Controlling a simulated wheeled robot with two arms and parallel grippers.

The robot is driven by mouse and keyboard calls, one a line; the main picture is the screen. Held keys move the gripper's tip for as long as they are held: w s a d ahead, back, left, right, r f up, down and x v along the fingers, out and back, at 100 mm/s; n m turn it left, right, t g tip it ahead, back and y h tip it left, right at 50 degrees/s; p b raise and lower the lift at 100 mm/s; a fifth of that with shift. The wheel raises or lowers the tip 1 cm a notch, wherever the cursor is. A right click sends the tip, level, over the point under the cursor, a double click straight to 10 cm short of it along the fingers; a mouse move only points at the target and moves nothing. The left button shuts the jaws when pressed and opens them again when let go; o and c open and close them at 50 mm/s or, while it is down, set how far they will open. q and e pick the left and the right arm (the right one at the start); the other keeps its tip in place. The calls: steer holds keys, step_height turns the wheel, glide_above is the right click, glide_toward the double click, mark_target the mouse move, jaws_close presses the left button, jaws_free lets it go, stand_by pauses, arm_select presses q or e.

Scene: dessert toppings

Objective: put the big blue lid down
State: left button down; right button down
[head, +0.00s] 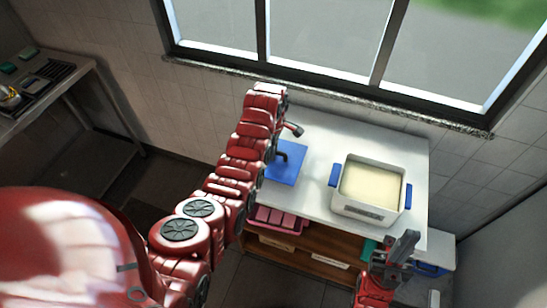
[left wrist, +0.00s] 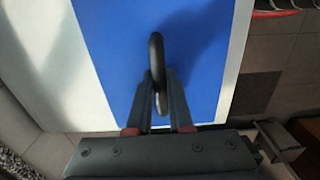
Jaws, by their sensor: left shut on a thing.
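The big blue lid (head: 288,172) is a flat blue panel with a black loop handle, at the left part of the white counter. It also fills the middle of the left wrist view (left wrist: 210,70). My left gripper (left wrist: 160,75) is shut on the lid's black handle (left wrist: 157,50). In the head view my left arm hides part of the lid and most of that gripper. I cannot tell whether the lid touches the counter. My right gripper (head: 405,245) is at the counter's front right; its jaw opening is unclear.
A white container (head: 368,212) with blue side handles and a pale cream filling stands right of the lid on the counter (head: 345,130). Shelves below hold a pink tray (head: 278,219). A window wall closes the back. Free counter lies behind the container.

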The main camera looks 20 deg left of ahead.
arm_select(q)
step_height(320, 180, down, 3)
steer(key=shift+r+p, duration=0.2)
steer(key=shift+p, duration=0.9)
steer(key=shift+w+f, duration=0.1)
steer(key=shift+f, duration=0.3)
steer(key=shift+f, duration=0.1)
steer(key=shift+f, duration=0.15)
steer(key=c, duration=0.8)
jaws_free()
